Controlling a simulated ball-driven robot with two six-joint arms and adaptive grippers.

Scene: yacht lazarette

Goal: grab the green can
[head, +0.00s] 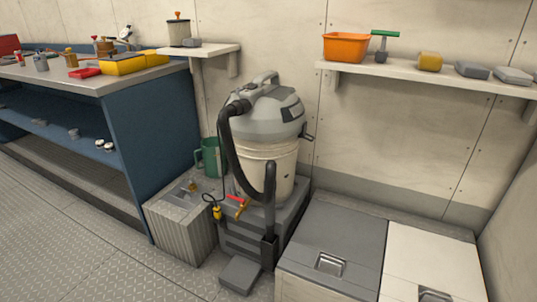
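A green can (211,158) with a side handle stands upright between the blue workbench and the vacuum, at the back of a ribbed grey box. The vacuum and its hose are close to its right side. Its lower part is partly hidden, and I cannot tell exactly what it rests on. Neither of my grippers is in the head view.
A grey vacuum (269,110) with a black hose (230,150) sits on a grey crate (243,239). The ribbed box (180,232) stands in front of the can. A blue workbench (150,140) is left; lidded lockers (335,245) are right. The floor at front left is clear.

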